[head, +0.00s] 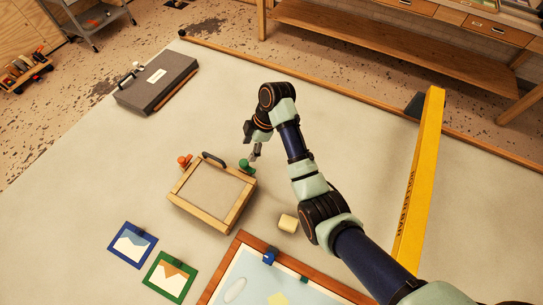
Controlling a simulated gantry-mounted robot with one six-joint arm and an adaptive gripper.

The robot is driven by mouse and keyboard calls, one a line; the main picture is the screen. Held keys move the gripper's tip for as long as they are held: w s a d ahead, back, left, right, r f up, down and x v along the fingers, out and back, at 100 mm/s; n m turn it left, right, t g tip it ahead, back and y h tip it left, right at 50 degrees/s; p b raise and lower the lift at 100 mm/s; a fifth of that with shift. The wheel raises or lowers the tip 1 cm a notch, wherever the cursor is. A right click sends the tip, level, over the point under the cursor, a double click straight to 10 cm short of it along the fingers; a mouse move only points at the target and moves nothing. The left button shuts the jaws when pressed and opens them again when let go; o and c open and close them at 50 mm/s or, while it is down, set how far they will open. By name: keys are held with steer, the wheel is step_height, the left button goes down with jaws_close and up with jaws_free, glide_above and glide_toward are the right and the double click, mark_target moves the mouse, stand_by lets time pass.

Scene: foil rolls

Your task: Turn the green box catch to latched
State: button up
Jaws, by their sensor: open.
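A wooden-framed box (212,193) with a grey top sits on the pale table left of centre. A green catch (246,166) is at its upper right corner. A red-orange catch (184,161) is at its upper left corner, and a dark handle (213,158) lies between them. My gripper (254,158) is open, just above or beside the green catch. I cannot tell whether the fingers touch it. The gripper is small here and partly covers the catch's surroundings. The catch's exact angle is too small to read.
A grey case (157,83) lies at the back left. A yellow level (420,180) lies right of my arm. A small cream block (288,223) is near the box. Blue (132,244) and green (170,277) framed pictures and a wood-framed board (240,262) lie in front.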

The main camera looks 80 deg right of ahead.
mark_target(244, 163)
steer(key=b+x, duration=0.1)
steer(key=x, duration=0.7)
steer(key=shift+s+d, duration=0.1)
steer(key=shift+s, duration=0.1)
steer(key=c, duration=1.1)
